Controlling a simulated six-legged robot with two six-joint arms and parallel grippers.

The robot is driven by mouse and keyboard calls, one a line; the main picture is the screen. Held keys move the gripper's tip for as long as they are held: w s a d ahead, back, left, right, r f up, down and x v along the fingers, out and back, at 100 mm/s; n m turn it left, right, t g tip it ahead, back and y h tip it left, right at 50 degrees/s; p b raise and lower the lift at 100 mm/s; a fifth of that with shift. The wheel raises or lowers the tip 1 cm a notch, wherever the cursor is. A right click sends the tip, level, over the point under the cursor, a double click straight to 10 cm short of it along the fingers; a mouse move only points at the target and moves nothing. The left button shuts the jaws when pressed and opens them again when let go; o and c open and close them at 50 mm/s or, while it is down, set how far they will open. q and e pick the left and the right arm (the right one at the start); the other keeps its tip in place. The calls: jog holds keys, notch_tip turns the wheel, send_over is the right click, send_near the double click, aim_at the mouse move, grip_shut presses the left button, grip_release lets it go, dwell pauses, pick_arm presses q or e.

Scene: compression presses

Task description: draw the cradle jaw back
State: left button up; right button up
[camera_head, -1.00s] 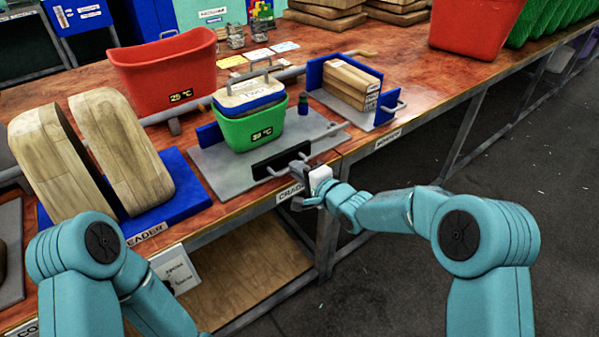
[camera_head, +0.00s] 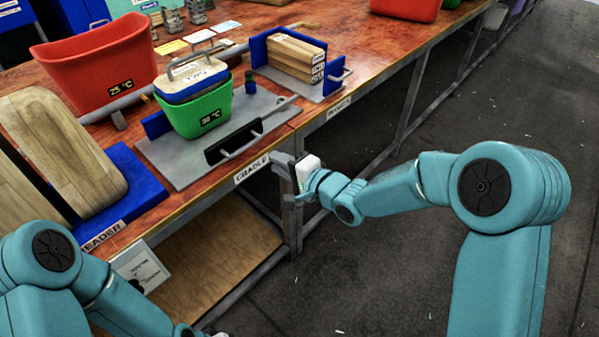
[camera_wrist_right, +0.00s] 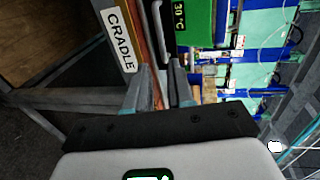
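The cradle press is a grey plate (camera_head: 175,165) with a black front jaw (camera_head: 236,140) that carries a grey bar handle (camera_head: 243,148).
A blue jaw (camera_head: 157,124) stands behind the green bin. A neighbouring press with wooden blocks (camera_head: 297,55) is to the right, a red bin (camera_head: 100,72) at back left, and a blue base with wooden slabs (camera_head: 75,145) at left. The floor at right is clear.

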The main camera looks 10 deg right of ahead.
jog(key=v, duration=0.7)
jog(key=shift+w, duration=0.1)
jog(key=s+f+m+g+h+p, duration=0.1)
jog(key=s+f+g+p, duration=0.1)
jog(key=s+f+p, duration=0.3)
jog(key=s+f+m+g+h+p, duration=0.1)
jog(key=s+f+g+h+p, duration=0.1)
jog(key=f, duration=0.5)
jog(key=s+d+f+n+g+h, duration=0.1)
jog(key=s+f+n+g, duration=0.3)
jog(key=s, duration=0.5)
jog(key=s+f+n+g+h+p, duration=0.1)
jog(key=s+f+n+g, duration=0.3)
jog(key=s, duration=0.6)
notch_tip(320, 180, down, 2)
jog(key=n, duration=0.2)
jog(key=shift+d+f+n, duration=0.2)
jog(key=shift+d+n, duration=0.2)
